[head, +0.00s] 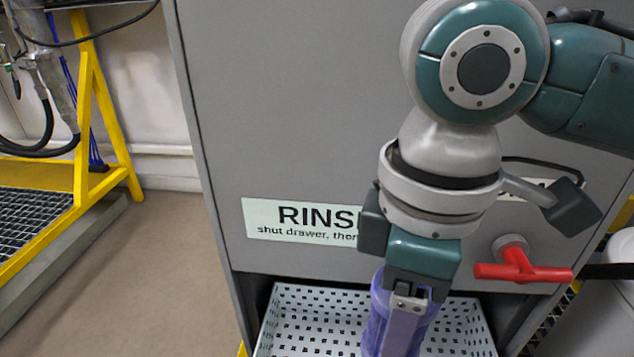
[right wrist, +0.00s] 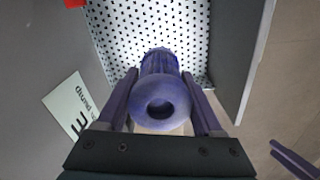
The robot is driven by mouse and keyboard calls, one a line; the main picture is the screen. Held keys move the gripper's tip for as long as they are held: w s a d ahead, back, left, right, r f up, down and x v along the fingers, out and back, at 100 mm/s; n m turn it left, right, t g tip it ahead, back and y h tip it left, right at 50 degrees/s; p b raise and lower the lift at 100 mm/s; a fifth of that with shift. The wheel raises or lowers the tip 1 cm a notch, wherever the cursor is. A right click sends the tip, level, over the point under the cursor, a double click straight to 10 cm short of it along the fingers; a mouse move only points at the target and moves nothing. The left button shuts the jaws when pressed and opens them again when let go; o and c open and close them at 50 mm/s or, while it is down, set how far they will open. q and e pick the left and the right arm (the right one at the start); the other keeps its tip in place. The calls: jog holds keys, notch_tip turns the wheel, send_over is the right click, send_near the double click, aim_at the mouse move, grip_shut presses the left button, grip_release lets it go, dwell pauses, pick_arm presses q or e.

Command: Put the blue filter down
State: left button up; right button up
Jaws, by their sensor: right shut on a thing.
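The blue filter (head: 378,308), a purple-blue cylinder with a round holed end, is in my right gripper (head: 400,318). In the right wrist view the filter (right wrist: 161,98) sits between the two fingers of my right gripper (right wrist: 163,100), its holed end toward the camera. The gripper is shut on it, over a white perforated drawer tray (head: 290,318). The tray also shows in the right wrist view (right wrist: 115,30). Whether the filter's far end touches the tray cannot be told.
The drawer is open below a grey cabinet (head: 290,120) with a RINSE label (head: 290,219). A red valve handle (head: 522,268) sticks out at the right of the cabinet front. A yellow frame (head: 88,120) stands at the left, with bare floor between.

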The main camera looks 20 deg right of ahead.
jog(key=f+b, duration=0.4)
jog(key=f, duration=0.3)
jog(key=f+b, duration=0.4)
jog(key=f, duration=0.4)
jog(key=d+f+b, duration=0.1)
jog(key=f+b, duration=0.4)
jog(key=f, duration=0.2)
jog(key=shift+s+f, duration=0.2)
jog(key=shift+s, duration=0.1)
notch_tip(320, 180, down, 4)
jog(key=b, duration=0.3)
jog(key=shift+d+f, duration=0.1)
jog(key=o, duration=1.4)
jog(key=shift+c, duration=0.2)
pick_arm(q)
notch_tip(320, 180, down, 18)
